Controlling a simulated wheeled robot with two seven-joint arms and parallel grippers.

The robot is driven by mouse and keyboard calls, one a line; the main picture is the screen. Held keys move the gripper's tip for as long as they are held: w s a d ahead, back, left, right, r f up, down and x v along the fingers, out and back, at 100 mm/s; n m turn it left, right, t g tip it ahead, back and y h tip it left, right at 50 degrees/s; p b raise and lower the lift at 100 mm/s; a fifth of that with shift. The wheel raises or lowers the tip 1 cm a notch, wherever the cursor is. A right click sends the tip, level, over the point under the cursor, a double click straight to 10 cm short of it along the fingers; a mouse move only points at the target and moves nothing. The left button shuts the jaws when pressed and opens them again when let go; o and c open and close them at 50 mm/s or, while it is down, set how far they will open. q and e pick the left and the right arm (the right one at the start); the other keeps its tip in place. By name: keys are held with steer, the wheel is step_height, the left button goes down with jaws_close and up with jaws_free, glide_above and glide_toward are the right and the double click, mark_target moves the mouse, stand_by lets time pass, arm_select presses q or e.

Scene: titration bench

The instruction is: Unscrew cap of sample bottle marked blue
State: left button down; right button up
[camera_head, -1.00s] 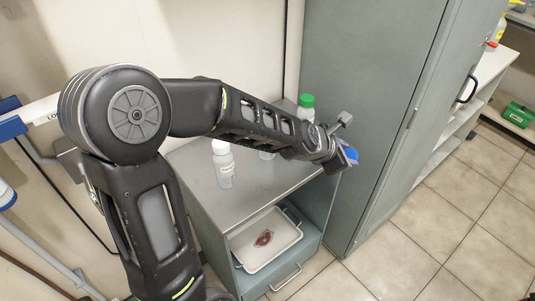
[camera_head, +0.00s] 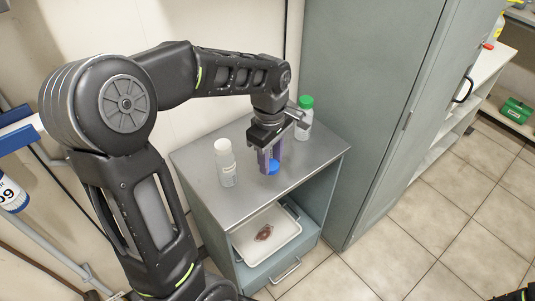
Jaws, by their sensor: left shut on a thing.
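My left gripper (camera_head: 269,158) points down above the grey cabinet top (camera_head: 240,198). Its purple-tinted fingers are shut on a blue cap (camera_head: 272,168), which shows at the fingertips. The cap is at or just above the cabinet top; I cannot tell whether it touches. No bottle body shows clearly below the cap, and my gripper hides what is directly behind it. A white-capped bottle (camera_head: 225,163) stands upright to the left of the gripper. A green-capped bottle (camera_head: 305,117) stands upright behind it to the right.
A white tray (camera_head: 288,238) with a small brown item sits on the cabinet's lower level. A tall grey-green cabinet (camera_head: 365,110) stands close on the right. The front of the cabinet top is clear. A white shelf unit (camera_head: 484,70) is farther right.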

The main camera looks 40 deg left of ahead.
arm_select(q)
steer(key=shift+s+a+r, duration=0.15)
steer(key=shift+s+a, duration=0.15)
steer(key=shift+a, duration=0.05)
steer(key=shift+f+b, duration=3.6)
steer(key=shift+f, duration=1.15)
steer(key=c, duration=0.8)
jaws_free()
steer(key=shift+c, duration=0.2)
step_height(320, 180, up, 8)
steer(key=shift+f, duration=0.1)
